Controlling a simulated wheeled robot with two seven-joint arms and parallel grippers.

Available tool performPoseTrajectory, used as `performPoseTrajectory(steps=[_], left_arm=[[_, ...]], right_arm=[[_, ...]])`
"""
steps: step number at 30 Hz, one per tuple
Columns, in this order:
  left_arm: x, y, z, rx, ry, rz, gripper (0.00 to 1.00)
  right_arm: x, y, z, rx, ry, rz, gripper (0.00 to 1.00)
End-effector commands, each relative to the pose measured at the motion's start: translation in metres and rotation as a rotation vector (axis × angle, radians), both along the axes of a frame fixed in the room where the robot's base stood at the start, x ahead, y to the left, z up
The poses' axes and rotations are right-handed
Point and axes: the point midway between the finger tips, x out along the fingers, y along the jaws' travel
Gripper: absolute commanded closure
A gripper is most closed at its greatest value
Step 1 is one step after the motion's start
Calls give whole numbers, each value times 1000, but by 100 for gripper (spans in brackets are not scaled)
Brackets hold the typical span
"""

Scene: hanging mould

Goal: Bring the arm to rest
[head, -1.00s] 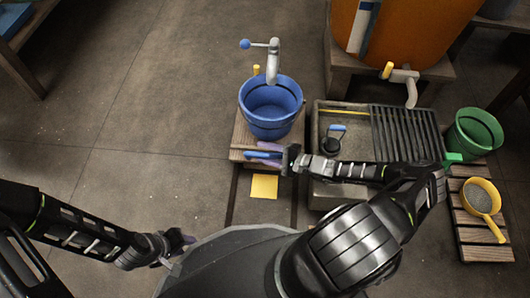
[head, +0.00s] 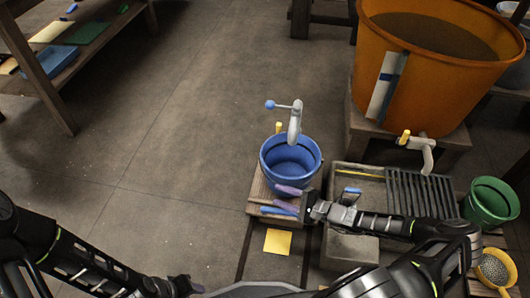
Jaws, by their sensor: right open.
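My right arm reaches in from the lower right. Its right gripper (head: 286,198) is open, with purple fingers pointing left, and nothing is seen held in it. The upper finger overlaps the lower front of the blue bucket (head: 289,159) in the picture; I cannot tell whether they touch. A small blue piece shows just below the fingers. My left arm lies along the lower left. The left gripper (head: 183,287) is at the bottom edge, small and dark, and its fingers do not show clearly.
The bucket stands on a low wooden stand (head: 257,192) under a grey tap (head: 295,122). A yellow sheet (head: 278,242) lies in front. To the right are a grey basin with a slatted rack (head: 420,193), an orange tub (head: 440,85) and a green bucket (head: 490,203).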

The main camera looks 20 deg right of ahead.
Motion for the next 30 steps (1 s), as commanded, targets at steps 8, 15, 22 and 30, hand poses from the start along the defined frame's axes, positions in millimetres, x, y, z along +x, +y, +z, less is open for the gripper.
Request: performPoseTrajectory(steps=[8, 15, 22, 30], left_arm=[[0, 0, 0, 0, 0, 0, 64], [0, 0, 0, 0, 0, 0, 64], [0, 0, 0, 0, 0, 0, 64], [0, 0, 0, 0, 0, 0, 64]], right_arm=[[-1, 7, -1, -5, 7, 19, 59], [-18, 79, -11, -70, 96, 213, 59], [-99, 185, -34, -326, 259, 603, 59], [-185, 202, -42, -774, 294, 902, 59]])
